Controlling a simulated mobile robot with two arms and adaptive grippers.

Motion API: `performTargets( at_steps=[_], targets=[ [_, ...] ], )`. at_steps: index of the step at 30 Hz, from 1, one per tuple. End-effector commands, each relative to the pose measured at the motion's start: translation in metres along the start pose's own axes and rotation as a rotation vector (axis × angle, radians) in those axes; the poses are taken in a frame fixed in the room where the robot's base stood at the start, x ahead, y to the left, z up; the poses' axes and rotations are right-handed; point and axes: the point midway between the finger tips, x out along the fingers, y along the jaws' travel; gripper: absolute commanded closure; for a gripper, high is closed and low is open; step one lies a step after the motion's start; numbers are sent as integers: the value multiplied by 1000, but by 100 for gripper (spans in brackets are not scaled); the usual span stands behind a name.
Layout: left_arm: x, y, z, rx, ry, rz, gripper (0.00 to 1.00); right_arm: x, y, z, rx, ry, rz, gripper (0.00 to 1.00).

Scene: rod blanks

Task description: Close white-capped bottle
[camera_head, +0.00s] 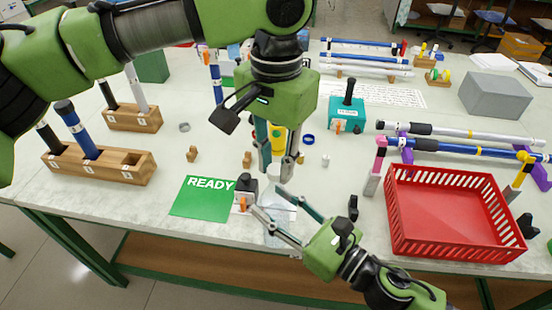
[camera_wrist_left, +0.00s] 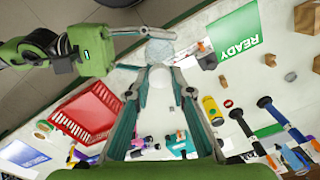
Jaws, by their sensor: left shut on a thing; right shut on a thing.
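The white cap (camera_head: 277,173) is between the fingertips of my left gripper (camera_head: 276,172), which is shut on it and points down. In the left wrist view the cap (camera_wrist_left: 160,77) shows as a white disc between the two fingers of my left gripper (camera_wrist_left: 161,92). The pale, see-through bottle (camera_head: 277,232) is between the fingers of my right gripper (camera_head: 267,200), which reaches in from the lower right and is shut on it. The bottle (camera_wrist_left: 160,50) shows beyond the cap in the wrist view. I cannot tell whether cap and bottle touch.
A green READY card (camera_head: 203,197) and a small black-and-white device (camera_head: 246,190) lie left of the bottle. A red basket (camera_head: 450,247) stands to the right. Wooden rod holders (camera_head: 100,165) are at the left. The table's front edge is close by.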

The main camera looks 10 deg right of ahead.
Motion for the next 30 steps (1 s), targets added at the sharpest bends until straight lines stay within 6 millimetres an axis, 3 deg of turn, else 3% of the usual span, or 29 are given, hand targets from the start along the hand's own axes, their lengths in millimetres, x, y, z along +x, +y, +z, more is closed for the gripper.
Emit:
performTargets(
  at_steps=[18, 23, 30],
  targets=[
    [10, 0, 0, 36, 0, 2, 85, 0, 0, 1, -1, -2, 1, 100],
    [11, 1, 0, 274, 0, 6, 85, 0, 0, 1, -1, -2, 0, 100],
    [11, 0, 0, 780, 2, 5, 85, 0, 0, 1, 0, -1, 0, 100]
  ],
)
